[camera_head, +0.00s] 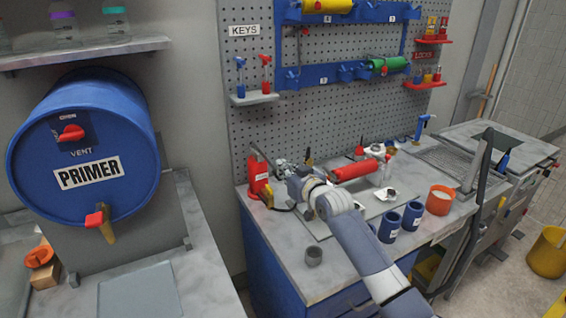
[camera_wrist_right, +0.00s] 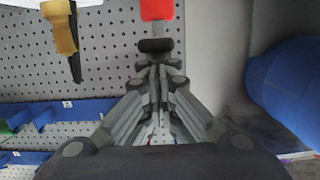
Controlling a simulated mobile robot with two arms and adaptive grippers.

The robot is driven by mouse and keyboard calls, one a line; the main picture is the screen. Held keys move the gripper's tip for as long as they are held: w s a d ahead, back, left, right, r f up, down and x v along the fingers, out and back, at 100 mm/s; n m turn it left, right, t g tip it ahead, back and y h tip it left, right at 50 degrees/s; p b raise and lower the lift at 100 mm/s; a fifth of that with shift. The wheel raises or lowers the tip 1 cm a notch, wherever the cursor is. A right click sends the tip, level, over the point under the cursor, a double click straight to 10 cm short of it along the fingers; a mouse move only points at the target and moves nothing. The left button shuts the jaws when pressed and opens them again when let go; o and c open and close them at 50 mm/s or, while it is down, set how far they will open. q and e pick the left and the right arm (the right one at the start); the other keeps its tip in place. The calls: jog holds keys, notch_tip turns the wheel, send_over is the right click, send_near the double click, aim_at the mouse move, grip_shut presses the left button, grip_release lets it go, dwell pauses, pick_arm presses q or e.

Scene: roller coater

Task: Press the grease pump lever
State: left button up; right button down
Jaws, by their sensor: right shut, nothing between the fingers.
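In the head view a red unit (camera_head: 259,182), which looks like the grease pump, stands at the left rear of the grey bench. A thin dark lever slants from its top toward my right gripper (camera_head: 284,167). The gripper is shut and empty beside the unit, at lever height; I cannot tell whether they touch. In the right wrist view the shut fingers (camera_wrist_right: 158,72) point at a black-ended red part (camera_wrist_right: 157,11), just beyond the tips. Whether this is the lever or the pump body is unclear. My left gripper is out of view.
A red roller (camera_head: 354,170) lies on the bench behind my arm. Blue cups (camera_head: 389,226) and an orange-red tub (camera_head: 440,199) stand to its right. The pegboard (camera_head: 330,110) rises behind; the blue primer drum (camera_head: 75,150) is left.

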notch_tip(320, 180, down, 2)
jog(key=shift+f, duration=0.25)
jog(key=s+d+r, duration=0.4)
jog(key=s+r, duration=0.2)
jog(key=s, duration=0.3)
jog(key=shift+s+r, duration=0.25)
dwell(0.5)
dwell(1.8)
